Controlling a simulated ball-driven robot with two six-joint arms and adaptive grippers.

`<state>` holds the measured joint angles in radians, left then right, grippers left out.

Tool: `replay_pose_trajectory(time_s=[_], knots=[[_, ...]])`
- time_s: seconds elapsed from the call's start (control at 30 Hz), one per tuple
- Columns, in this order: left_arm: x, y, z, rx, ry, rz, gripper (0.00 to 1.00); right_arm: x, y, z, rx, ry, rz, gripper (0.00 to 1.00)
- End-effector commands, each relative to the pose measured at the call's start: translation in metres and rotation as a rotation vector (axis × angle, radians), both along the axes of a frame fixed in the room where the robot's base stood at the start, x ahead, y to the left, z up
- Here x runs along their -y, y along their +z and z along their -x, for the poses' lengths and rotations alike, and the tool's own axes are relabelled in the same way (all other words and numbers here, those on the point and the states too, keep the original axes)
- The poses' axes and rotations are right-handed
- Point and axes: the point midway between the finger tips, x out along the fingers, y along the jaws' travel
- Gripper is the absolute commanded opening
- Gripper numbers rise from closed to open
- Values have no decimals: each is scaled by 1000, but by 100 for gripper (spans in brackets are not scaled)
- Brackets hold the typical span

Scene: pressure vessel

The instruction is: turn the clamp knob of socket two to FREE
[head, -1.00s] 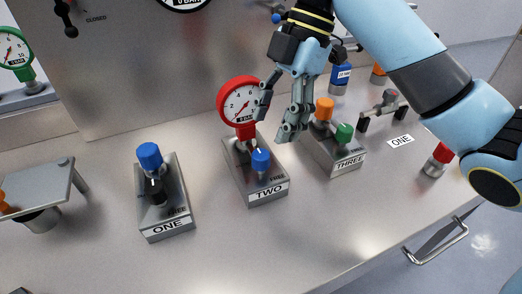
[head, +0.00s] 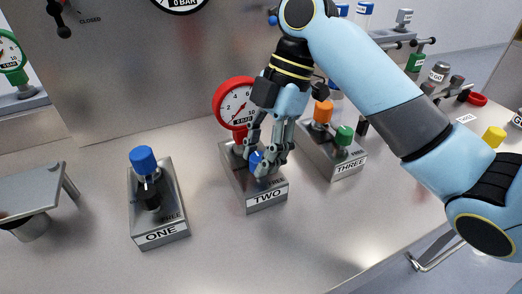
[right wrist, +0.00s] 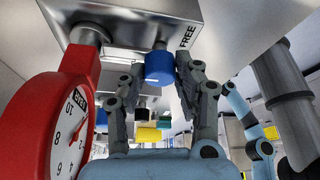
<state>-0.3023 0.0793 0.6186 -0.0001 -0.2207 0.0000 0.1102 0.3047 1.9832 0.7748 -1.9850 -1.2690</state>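Socket two is a grey block (head: 240,187) labelled TWO, with a red-rimmed pressure gauge (head: 236,105) standing upright in its back part. Its blue clamp knob (head: 256,160) is near the front, partly hidden by my fingers. The word FREE is printed beside it. My right gripper (head: 262,163) points down over the block with a finger on either side of the knob. In the right wrist view the blue knob (right wrist: 159,68) lies between the spread fingertips, close to them, with no firm grip visible. My left gripper is not in view.
Socket one (head: 158,205) with a blue knob stands to the left. Socket three (head: 330,150) with orange and green caps is close on the right. The red gauge (right wrist: 72,125) is close beside the fingers in the right wrist view. The table front is clear.

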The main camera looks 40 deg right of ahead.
Motion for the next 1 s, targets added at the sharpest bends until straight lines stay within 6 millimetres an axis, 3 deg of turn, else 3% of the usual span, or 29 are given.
replay_pose_trajectory(time_s=[0.03,0.13,0.47,1.0], knots=[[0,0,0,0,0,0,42,0,0,0,0,0,0,13],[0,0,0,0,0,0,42,0,0,0,0,0,0,0],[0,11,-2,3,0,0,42,0,2,1,-1,-50,1,0],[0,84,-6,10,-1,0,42,-1,6,4,-4,-480,0,0]])
